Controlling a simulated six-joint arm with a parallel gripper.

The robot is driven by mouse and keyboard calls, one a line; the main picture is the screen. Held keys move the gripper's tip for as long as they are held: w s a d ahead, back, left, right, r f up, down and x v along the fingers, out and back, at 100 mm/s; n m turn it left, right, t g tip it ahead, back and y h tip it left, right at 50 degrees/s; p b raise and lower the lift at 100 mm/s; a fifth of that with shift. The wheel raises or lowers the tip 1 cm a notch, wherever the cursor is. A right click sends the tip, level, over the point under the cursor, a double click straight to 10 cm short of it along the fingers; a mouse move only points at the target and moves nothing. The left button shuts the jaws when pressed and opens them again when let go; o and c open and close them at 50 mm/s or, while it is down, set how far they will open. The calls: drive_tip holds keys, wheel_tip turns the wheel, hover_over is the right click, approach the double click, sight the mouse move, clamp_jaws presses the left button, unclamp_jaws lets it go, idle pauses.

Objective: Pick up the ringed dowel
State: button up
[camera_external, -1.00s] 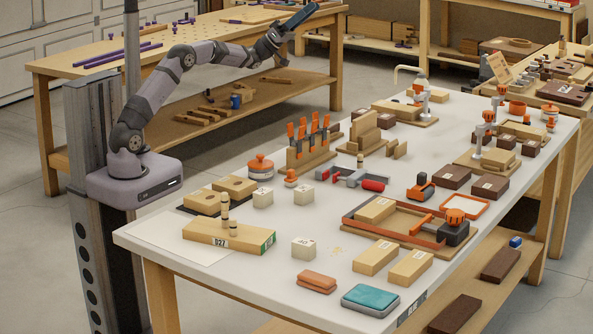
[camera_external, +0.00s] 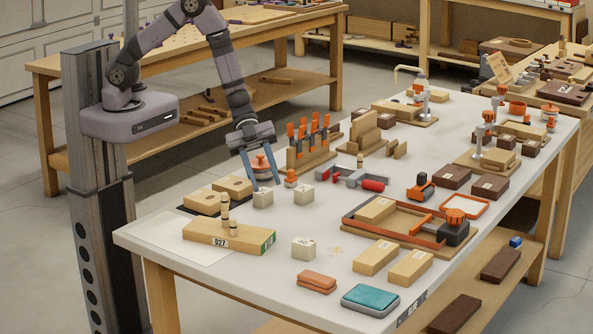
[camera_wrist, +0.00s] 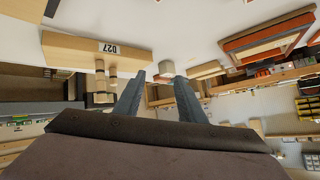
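A pale wooden block (camera_external: 205,238) labelled D27 lies at the near left of the bench. Two upright light dowels stand at it: a taller one (camera_external: 225,212) with dark bands and a shorter one (camera_external: 233,230) that also seems banded. The wrist view shows the block (camera_wrist: 75,48) and the dowels (camera_wrist: 100,78) at left. Another small dowel with a dark band (camera_external: 360,161) stands near the bench's middle. My gripper (camera_external: 266,184) points down, open and empty, behind and right of the block's dowels. In the wrist view its fingers (camera_wrist: 159,79) are spread.
A grey clamp with red ends (camera_external: 350,178) lies mid-bench.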

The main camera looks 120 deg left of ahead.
sight(225, 210)
drive_tip(key=s+d+r+m+g+h+p, duration=0.1)
drive_tip(key=s+d+r+g+h+p, duration=0.15)
drive_tip(key=s+d+h, duration=0.5)
drive_tip(key=shift+w+d+f+t+y+p, duration=0.1)
drive_tip(key=shift+w+d+f+y+p, duration=0.25)
drive_tip(key=shift+w+d+f+p, duration=0.55)
drive_tip(key=shift+w+d+f+t+y+p, duration=0.15)
drive_tip(key=shift+w+d+f+y+p, duration=0.25)
drive_tip(key=shift+w+d, duration=0.85)
drive_tip(key=shift+w+d+f+t+y+p, duration=0.1)
drive_tip(key=shift+w+d+f+y+p, duration=0.2)
drive_tip(key=shift+w+d+f+p, duration=0.55)
drive_tip(key=shift+w+d+r, duration=0.1)
drive_tip(key=shift+d+r, duration=0.25)
drive_tip(key=shift+d, duration=0.05)
clamp_jaws()
